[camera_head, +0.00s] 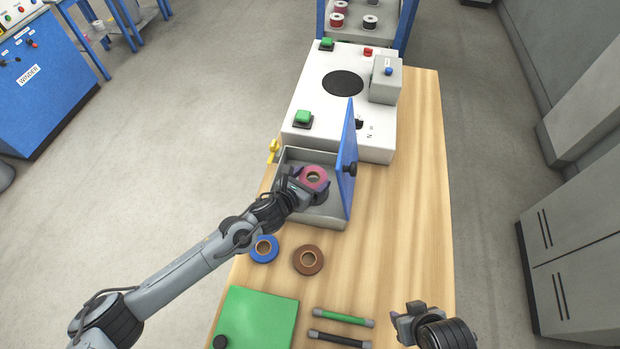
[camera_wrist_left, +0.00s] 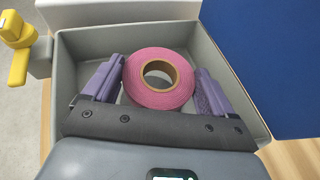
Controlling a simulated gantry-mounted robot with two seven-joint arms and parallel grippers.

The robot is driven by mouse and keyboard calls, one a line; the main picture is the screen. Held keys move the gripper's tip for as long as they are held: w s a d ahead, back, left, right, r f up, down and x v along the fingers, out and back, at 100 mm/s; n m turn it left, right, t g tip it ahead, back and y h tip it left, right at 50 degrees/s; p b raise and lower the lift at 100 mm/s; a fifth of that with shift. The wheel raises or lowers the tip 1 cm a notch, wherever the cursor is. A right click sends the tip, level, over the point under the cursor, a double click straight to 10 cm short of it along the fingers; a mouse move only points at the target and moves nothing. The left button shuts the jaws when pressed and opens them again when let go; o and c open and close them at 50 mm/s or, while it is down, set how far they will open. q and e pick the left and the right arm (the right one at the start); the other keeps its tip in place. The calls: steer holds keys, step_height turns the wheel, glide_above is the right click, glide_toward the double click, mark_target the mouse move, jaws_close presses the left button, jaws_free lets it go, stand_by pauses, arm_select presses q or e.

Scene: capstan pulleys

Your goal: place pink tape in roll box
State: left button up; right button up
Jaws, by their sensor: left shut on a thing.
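The pink tape (camera_head: 314,177) is a round roll with a tan core. My left gripper (camera_head: 312,185) is shut on it, over the roll box. In the left wrist view the pink tape (camera_wrist_left: 159,80) sits between the two purple pads of my left gripper (camera_wrist_left: 160,90), inside the outline of the box walls. The roll box (camera_head: 325,221) is a grey open tray, and its blue lid (camera_head: 348,150) stands raised on the right side. I cannot tell whether the tape touches the box floor. My right gripper (camera_head: 408,320) is at the lower right, away from the box; its fingers are unclear.
A blue tape (camera_head: 264,248) and a brown tape (camera_head: 308,260) lie in front of the box. A green panel (camera_head: 262,318) and two rods (camera_head: 343,317) lie nearer. A white machine (camera_head: 310,90) stands behind. The table's right strip (camera_head: 420,180) is clear.

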arm_select(q)
steer(key=shift+f+b, duration=0.35)
steer(key=shift+f, duration=0.1)
arm_select(e)
steer(key=shift+f, duration=0.5)
arm_select(q)
steer(key=o, duration=0.8)
arm_select(e)
steer(key=shift+a, duration=0.15)
arm_select(q)
steer(key=shift+o, duration=0.2)
arm_select(e)
steer(key=shift+r, duration=0.1)
arm_select(q)
steer(key=shift+a+r+p, duration=0.1)
steer(key=shift+r+p, duration=0.75)
steer(key=shift+p, duration=0.05)
arm_select(e)
steer(key=shift+r, duration=0.8)
arm_select(q)
steer(key=v, duration=1.1)
steer(key=shift+s+a, duration=0.2)
steer(key=shift+s, duration=0.25)
